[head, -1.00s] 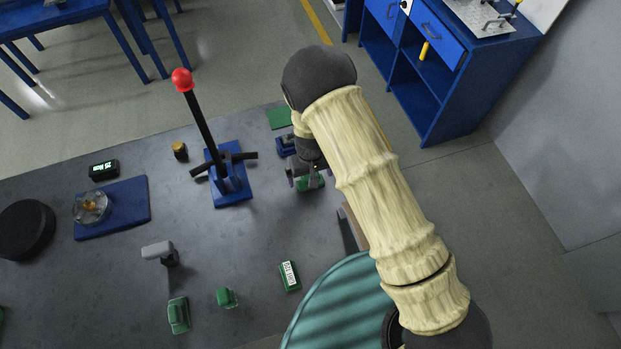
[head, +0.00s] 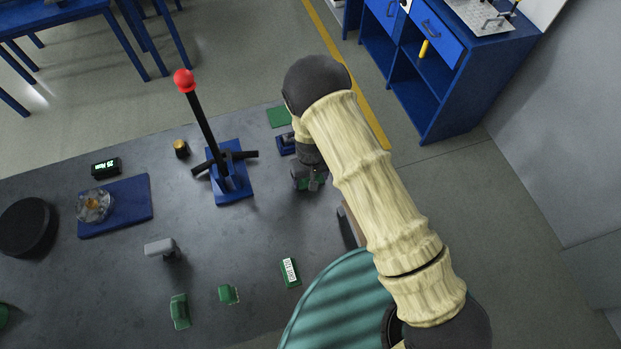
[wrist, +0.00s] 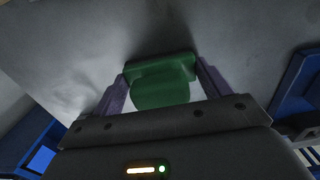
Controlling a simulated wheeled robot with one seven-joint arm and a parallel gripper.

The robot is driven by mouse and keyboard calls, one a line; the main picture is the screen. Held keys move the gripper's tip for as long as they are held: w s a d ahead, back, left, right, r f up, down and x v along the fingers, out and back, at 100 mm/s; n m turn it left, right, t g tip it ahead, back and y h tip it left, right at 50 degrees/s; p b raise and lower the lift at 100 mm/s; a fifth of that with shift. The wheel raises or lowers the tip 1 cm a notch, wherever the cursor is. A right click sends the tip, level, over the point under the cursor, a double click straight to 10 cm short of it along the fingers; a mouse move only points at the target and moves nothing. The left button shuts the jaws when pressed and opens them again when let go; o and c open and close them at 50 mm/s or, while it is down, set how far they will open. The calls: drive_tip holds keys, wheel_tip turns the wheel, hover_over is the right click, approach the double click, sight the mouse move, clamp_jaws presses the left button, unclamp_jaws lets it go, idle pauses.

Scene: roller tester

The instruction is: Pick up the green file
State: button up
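A green piece (wrist: 160,82) with a wide bar and a rounded front lies on the grey table, between my gripper's fingers in the wrist view; I take it for the green file, though its shape is only partly clear. My gripper (wrist: 162,75) has its two purple fingers apart, one on each side of the piece. The fingertips look very close to its ends; contact is not clear. In the head view my gripper (head: 309,182) points down over this spot near the table's right edge and hides most of the piece.
A blue stand with a red-topped lever (head: 207,130) is left of my gripper. A flat green square (head: 279,117) lies behind it. Nearer the front are a green labelled block (head: 290,272), two green pieces (head: 179,311) (head: 229,294) and a grey-headed item (head: 160,247). The table between is clear.

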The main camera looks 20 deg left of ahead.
drive_tip(key=c, duration=0.4)
drive_tip(key=shift+r, duration=0.1)
drive_tip(key=shift+c, duration=0.2)
wheel_tip(320, 180, up, 10)
drive_tip(key=b, duration=0.3)
idle(0.3)
